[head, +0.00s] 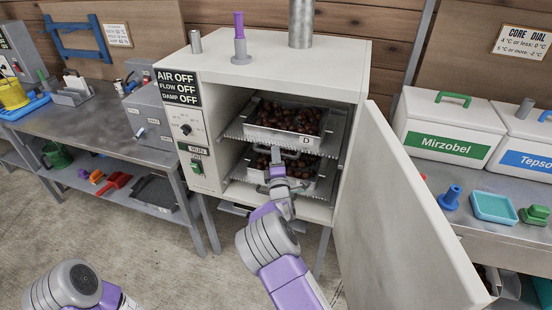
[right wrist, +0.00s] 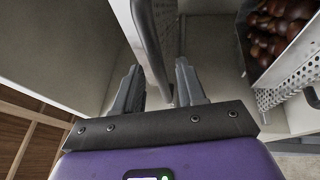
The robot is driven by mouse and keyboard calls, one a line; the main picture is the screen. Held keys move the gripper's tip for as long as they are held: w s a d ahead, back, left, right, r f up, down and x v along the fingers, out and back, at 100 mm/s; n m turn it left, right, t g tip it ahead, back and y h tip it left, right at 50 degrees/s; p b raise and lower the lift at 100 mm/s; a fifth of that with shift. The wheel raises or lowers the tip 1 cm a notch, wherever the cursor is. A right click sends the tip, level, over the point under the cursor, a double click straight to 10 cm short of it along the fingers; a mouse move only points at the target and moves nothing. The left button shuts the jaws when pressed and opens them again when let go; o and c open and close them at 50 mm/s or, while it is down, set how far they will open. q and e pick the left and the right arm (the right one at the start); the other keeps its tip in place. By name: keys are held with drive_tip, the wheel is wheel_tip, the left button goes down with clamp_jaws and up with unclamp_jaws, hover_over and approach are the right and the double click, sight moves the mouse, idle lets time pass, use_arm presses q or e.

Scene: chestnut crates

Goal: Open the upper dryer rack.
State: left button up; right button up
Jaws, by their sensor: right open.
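The white dryer (head: 212,123) stands with its door (head: 395,210) swung open to the right. Its upper rack (head: 246,130) is inside, with a chestnut-filled tray (head: 287,139) marked D on it. A second chestnut tray (head: 258,176) sits on the lower level, partly hidden by my right gripper (head: 277,160). That gripper is at the dryer opening, in front of the lower tray and below the upper one. In the right wrist view its fingers (right wrist: 158,68) are apart, with a grey curved bar (right wrist: 149,40) near and between them. Contact cannot be told. My left gripper is out of frame.
The open door bounds the space to the right of my right arm. A steel bench (head: 90,128) stands left; a right bench (head: 475,226) holds white boxes (head: 445,135), a teal tray (head: 494,207) and small items. Open floor lies at the lower left.

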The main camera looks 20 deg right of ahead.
drive_tip(key=shift+w+d, duration=0.1)
drive_tip(key=shift+w, duration=0.1)
clamp_jaws()
idle(0.4)
